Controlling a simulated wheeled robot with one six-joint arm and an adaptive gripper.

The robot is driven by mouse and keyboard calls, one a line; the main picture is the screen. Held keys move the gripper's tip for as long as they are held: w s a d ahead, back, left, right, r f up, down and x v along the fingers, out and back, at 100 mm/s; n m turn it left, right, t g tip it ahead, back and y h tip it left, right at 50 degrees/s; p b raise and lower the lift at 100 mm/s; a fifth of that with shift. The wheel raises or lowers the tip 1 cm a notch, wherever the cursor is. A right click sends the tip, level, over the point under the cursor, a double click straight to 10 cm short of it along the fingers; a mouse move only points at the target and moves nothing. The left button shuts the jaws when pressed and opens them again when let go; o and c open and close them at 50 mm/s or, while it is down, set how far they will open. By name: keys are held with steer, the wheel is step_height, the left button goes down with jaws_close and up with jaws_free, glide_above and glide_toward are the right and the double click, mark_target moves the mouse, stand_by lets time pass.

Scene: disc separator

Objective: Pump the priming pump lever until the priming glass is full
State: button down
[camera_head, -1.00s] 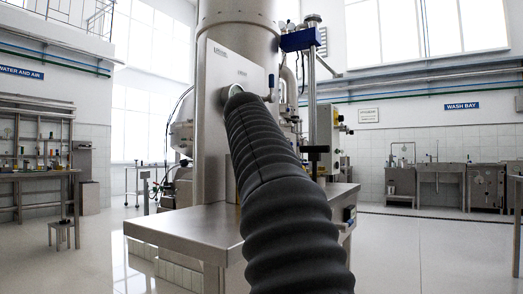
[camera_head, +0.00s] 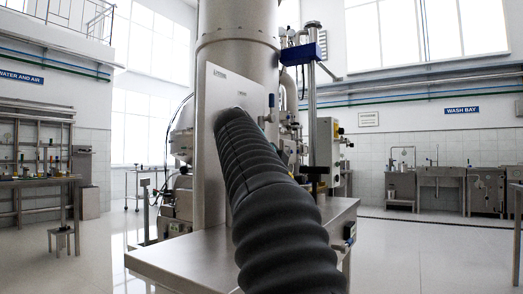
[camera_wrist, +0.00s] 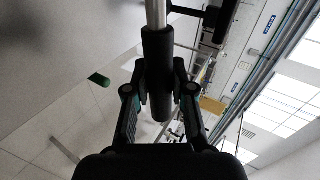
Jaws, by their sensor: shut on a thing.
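The pump lever shows in the wrist view as a bare metal rod (camera_wrist: 155,12) ending in a thick black grip (camera_wrist: 157,50). My gripper (camera_wrist: 160,88) is shut on this grip, with one finger on each side and the grip's end between them. In the head view my dark ribbed arm hides the gripper and the lever. I cannot make out the priming glass or its level in either view.
A steel bench (camera_head: 190,252) stands in front of the tall steel column (camera_head: 238,52) and its flat panel (camera_head: 222,92). A post with a blue bracket (camera_head: 303,53) rises at right. Floor is open at right (camera_head: 420,250).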

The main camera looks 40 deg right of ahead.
steer(key=shift+n+g, duration=0.6)
steer(key=shift+n, duration=0.1)
steer(key=r+p, duration=0.2)
steer(key=w+r+p, duration=0.1)
steer(key=r+p, duration=0.1)
steer(key=p, duration=0.1)
steer(key=shift+a, duration=0.2)
steer(key=shift+w+a+r+n+g+h+p, duration=0.1)
steer(key=shift+w+r+n+g+h+p, duration=0.1)
steer(key=shift+r+n+g+h+p, duration=0.45)
steer(key=shift+r+t, duration=0.1)
steer(key=shift+t, duration=0.15)
steer(key=f+b, duration=0.1)
steer(key=b, duration=0.1)
steer(key=f+m+t+b, duration=0.1)
steer(key=f+b, duration=0.1)
steer(key=s+f+m+y+b, duration=0.1)
steer(key=b, duration=0.1)
steer(key=shift+d+f, duration=0.25)
steer(key=shift+s+f+m+t+b, duration=0.15)
steer(key=shift+f+m+t+b, duration=0.2)
steer(key=shift+b, duration=0.45)
steer(key=shift+f+m+t+y+b, duration=0.35)
steer(key=shift+f+m+t+b, duration=0.2)
steer(key=shift+f+b, duration=0.8)
steer(key=shift+f+m+t+y+b, duration=0.3)
steer(key=shift+f+m+t+b, duration=0.2)
steer(key=shift+f+b, duration=0.8)
